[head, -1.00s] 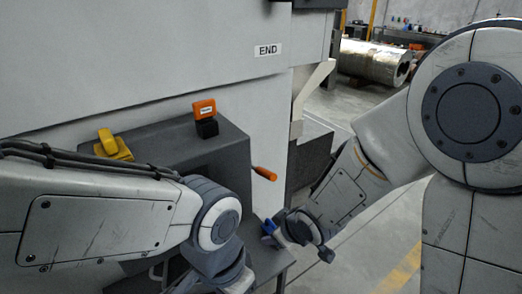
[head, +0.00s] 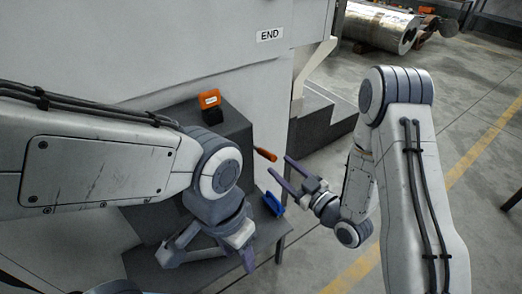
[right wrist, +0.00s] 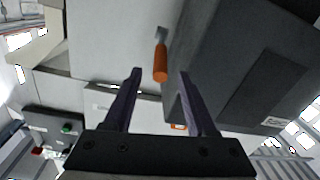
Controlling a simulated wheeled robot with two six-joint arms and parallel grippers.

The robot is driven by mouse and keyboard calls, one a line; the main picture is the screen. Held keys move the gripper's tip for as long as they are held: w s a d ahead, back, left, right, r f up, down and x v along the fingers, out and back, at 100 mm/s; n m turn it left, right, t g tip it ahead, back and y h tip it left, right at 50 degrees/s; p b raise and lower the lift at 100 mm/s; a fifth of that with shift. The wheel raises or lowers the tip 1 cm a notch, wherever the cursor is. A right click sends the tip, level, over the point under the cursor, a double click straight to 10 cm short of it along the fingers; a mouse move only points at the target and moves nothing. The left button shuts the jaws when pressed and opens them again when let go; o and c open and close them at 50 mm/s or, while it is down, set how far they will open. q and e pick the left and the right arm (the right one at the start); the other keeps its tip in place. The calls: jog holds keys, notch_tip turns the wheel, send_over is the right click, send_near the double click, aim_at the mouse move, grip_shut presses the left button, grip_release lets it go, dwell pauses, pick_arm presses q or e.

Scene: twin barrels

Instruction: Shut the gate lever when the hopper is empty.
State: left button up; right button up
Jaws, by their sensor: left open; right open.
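The gate lever appears to be the orange handle (head: 265,154) sticking out from the right side of a dark grey machine box (head: 232,125). It also shows in the right wrist view (right wrist: 160,62), pointing between and beyond my fingers. My right gripper (head: 279,167) is open and empty, its fingers towards the handle with a gap left. My left gripper (head: 207,260) is open and empty, low in front of the dark box. I cannot make out a hopper or its contents in these views.
A small orange block on a black base (head: 209,98) stands on the box. A blue object (head: 273,204) lies at the right edge of a dark shelf below. A white wall bears an END sign (head: 270,35).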

aim_at(259, 148)
jog(key=b+x, duration=0.4)
jog(key=x, duration=0.6)
jog(key=shift+s+b, duration=0.1)
jog(key=shift+b, duration=0.3)
grip_shut()
dwell(1.0)
